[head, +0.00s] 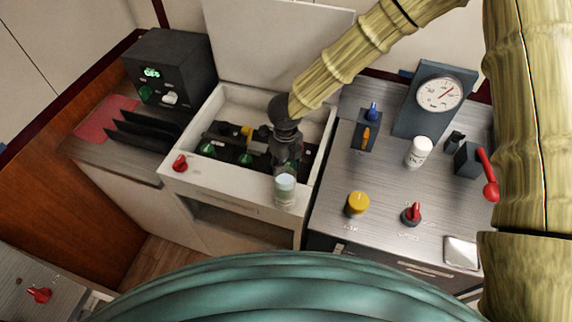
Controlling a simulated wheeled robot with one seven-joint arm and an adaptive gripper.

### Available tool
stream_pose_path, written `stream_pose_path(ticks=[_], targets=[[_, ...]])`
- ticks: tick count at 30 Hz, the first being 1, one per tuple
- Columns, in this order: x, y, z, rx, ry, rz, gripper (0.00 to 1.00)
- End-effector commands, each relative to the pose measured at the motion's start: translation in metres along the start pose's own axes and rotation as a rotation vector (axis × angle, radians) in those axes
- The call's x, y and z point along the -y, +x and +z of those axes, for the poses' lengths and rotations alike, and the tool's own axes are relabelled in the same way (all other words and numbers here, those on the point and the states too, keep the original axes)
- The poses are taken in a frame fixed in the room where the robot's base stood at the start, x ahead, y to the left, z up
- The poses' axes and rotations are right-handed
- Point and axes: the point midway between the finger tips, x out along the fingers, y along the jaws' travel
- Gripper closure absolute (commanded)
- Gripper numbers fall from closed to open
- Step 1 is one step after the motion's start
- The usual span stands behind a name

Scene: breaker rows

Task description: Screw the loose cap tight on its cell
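An open pale box (235,197) holds dark cells with caps on top. A green cap (208,150) sits at the left of the front row, and another green cap (246,159) is to its right. A yellow cap (247,131) is farther back. My gripper (284,160) points down into the right half of the box, over the dark cells. Something greenish shows beside its fingertips, but they hide most of it. I cannot tell whether the fingers are open or closed on a cap, or which cap is loose.
A glass (285,189) stands at the box's front rim, close to my gripper. A red knob (180,163) is at the left front. The right counter holds a gauge (439,94), white jar (418,152), yellow knob (357,204) and red lever (487,174). The lid (265,45) stands raised behind.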

Motion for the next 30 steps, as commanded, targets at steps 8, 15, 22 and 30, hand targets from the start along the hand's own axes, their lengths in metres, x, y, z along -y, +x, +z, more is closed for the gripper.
stream_pose_path(ticks=[8, 15, 22, 30], targets=[[0.0, 0.005, 0.0, 0.0, 0.0, 0.0, 0.79], [0.0, 0.009, 0.0, 0.0, 0.0, 0.0, 0.79], [0.0, 0.014, 0.0, 0.0, 0.0, 0.0, 0.79], [0.0, 0.018, 0.0, 0.0, 0.0, 0.0, 0.58]])
